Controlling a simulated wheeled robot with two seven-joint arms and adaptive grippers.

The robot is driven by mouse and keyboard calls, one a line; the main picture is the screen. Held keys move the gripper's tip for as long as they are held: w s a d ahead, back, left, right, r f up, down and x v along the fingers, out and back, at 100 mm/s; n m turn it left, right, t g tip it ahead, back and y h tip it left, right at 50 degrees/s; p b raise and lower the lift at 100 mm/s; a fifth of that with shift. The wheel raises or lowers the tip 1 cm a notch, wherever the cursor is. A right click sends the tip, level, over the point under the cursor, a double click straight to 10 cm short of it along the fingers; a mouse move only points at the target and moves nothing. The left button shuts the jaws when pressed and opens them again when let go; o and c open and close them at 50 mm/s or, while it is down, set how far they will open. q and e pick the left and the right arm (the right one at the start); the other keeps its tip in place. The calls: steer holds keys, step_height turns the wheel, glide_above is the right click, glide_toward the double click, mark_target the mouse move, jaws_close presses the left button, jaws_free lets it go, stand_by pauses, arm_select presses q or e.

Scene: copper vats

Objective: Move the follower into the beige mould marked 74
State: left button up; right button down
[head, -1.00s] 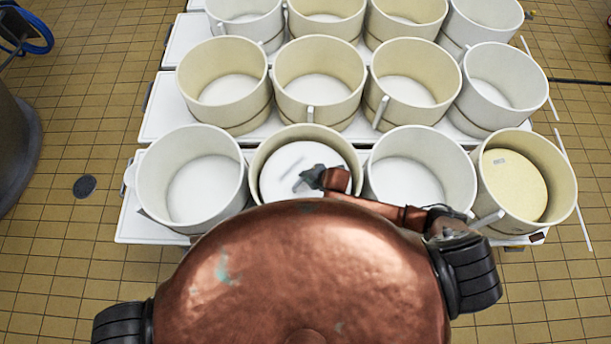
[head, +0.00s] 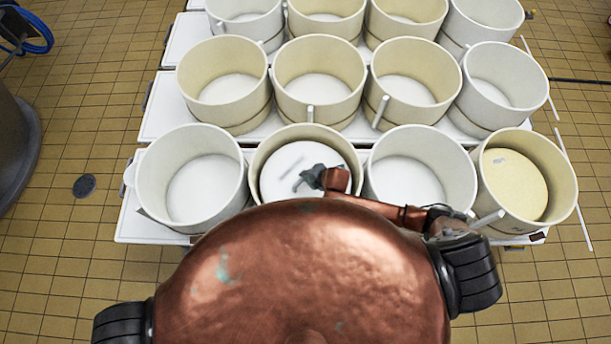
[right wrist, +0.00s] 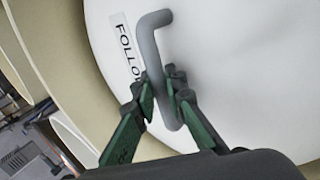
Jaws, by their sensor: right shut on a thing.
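The follower (head: 285,178) is a white disc with a label and a grey bent-rod handle (right wrist: 152,60). In the head view it sits within the rim of a beige mould (head: 257,160), second from the left in the front row. The right wrist view shows the disc (right wrist: 225,70) close beside a beige wall. How deep it sits is unclear. My right gripper (head: 312,178) is above the disc, its green fingers (right wrist: 162,103) shut on the handle. No number 74 is readable on any mould. My left gripper is out of view.
White moulds stand at left (head: 205,210) and right (head: 440,175) of this mould. At the front right, another beige mould (head: 560,190) holds a cream disc (head: 515,188). More white and beige moulds stand in rows behind, on white tables (head: 150,225).

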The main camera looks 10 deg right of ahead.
steer(key=shift+w+a+f, duration=0.1)
steer(key=shift+f, duration=0.15)
stand_by(0.4)
steer(key=c, duration=2)
jaws_free()
steer(key=shift+o, duration=0.6)
steer(key=shift+s+f, duration=0.25)
steer(key=shift+r, duration=0.1)
steer(key=v, duration=1.2)
steer(key=shift+w, duration=0.2)
steer(key=shift+r, duration=0.1)
